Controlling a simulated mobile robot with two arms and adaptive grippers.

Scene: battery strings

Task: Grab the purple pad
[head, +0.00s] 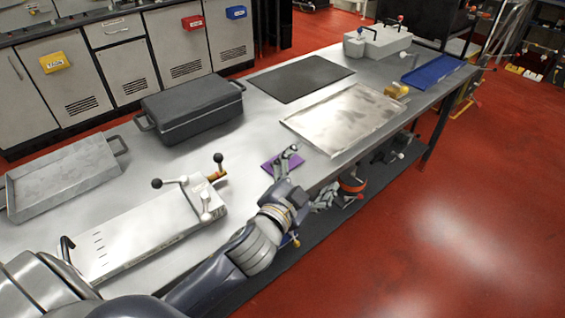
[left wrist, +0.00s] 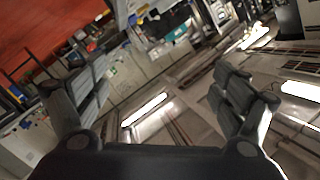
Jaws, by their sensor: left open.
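The purple pad (head: 268,167) lies on the metal table near its front edge in the head view. It is partly hidden by my left gripper. My left gripper (head: 289,156) is open, with its fingers over or beside the right part of the pad. I cannot tell whether the fingers touch it. In the left wrist view the two fingers of my left gripper (left wrist: 160,105) are spread wide with nothing between them. The pad does not show in that view. My right gripper does not show in either view.
On the metal table (head: 262,130) are a dark lidded box (head: 190,108), a grey tray (head: 65,175), a fixture with black-knobbed levers (head: 150,225), a black mat (head: 300,81) and a shallow metal tray (head: 345,118).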

